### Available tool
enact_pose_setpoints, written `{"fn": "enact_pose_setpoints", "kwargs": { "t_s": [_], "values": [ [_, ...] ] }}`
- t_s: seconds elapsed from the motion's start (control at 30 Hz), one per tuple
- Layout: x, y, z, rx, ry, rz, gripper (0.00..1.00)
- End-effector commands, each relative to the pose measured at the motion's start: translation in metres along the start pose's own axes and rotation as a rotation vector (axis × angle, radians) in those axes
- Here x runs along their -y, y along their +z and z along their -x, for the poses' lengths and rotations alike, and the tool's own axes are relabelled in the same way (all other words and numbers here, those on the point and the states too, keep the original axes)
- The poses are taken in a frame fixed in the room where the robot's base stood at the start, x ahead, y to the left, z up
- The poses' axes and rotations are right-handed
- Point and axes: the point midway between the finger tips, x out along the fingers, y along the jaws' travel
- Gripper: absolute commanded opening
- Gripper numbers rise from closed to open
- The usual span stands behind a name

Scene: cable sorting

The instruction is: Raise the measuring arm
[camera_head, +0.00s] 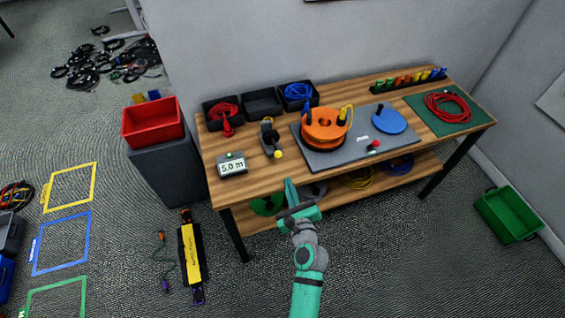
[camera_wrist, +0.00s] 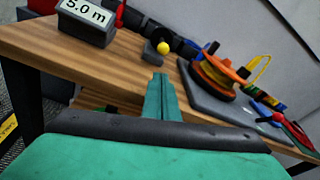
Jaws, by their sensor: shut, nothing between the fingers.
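The measuring arm appears to be part of the small dark device with a yellow knob (camera_head: 277,154) on the wooden table, right of the display reading 5.0 m (camera_head: 232,166). The yellow knob also shows in the wrist view (camera_wrist: 163,48), low on the device near the tabletop. My gripper (camera_head: 289,182) is at the table's front edge, in front of the device and apart from it. In the wrist view its fingers (camera_wrist: 160,82) are together and empty, pointing toward the knob. The device's far side is unclear.
An orange reel (camera_head: 325,130) and a blue disc (camera_head: 388,121) stand on a grey plate (camera_head: 340,155) at the right. Black bins (camera_head: 262,104) line the back. A red cable (camera_head: 447,106) lies on a green mat. Bare wood lies between the gripper and the device.

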Motion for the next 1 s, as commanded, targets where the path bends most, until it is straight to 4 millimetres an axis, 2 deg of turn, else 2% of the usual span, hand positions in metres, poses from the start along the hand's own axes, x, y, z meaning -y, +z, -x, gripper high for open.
{"fn": "enact_pose_setpoints", "kwargs": {
  "t_s": [0.53, 0.67, 1.0],
  "values": [
    [0.003, 0.005, -0.012, 0.011, 0.005, -0.042, 0.0],
    [0.002, 0.006, -0.027, 0.012, 0.006, -0.041, 0.0],
    [0.002, 0.006, -0.083, 0.011, 0.005, -0.042, 0.0]
  ]
}}
